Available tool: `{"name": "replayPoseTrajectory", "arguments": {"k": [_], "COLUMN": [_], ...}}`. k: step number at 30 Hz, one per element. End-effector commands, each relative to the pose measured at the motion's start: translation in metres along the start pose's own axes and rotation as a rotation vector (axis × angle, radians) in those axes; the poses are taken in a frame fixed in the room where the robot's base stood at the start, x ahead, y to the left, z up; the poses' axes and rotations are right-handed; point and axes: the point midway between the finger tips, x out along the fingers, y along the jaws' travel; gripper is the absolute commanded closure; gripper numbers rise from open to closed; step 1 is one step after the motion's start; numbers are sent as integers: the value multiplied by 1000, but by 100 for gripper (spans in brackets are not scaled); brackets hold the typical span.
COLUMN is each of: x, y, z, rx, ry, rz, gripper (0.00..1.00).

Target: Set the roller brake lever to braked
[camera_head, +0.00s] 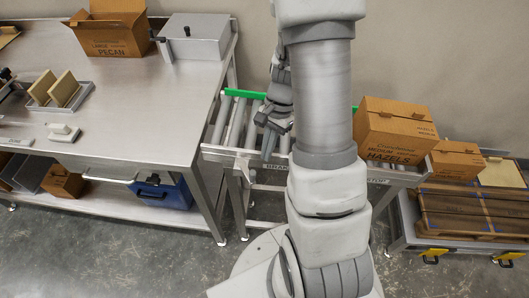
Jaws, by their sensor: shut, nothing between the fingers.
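The roller conveyor (236,121) stands right of the steel table, with bare rollers at its left end and a green strip (246,94) along its back. A partly covered label (274,166) is on its front rail. My gripper (268,154) points down over the rollers, close to the front rail above this label. Its fingers look shut, with nothing held. I cannot make out the brake lever; it may be hidden behind my gripper or arm. I cannot tell its setting or whether my fingers touch it.
My arm covers the conveyor's middle. A Hazels carton (394,129) sits on its right part. Another carton (456,160) and a wooden pallet (470,211) are farther right. The steel table (145,110) at left holds a Pecan carton (110,28), a grey box (196,37) and a tray (62,101).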

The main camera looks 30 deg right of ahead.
Motion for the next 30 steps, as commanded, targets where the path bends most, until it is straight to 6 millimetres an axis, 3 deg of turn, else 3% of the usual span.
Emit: {"name": "replayPoseTrajectory", "arguments": {"k": [6,12,18,30], "x": [-55,-87,-100,-100], "y": [-2,-2,-1,-1], "z": [0,0,0,0], "rx": [-1,-1,1,0], "ry": [5,2,1,0], "rz": [-4,-2,0,0], "gripper": [100,100,100,100]}}
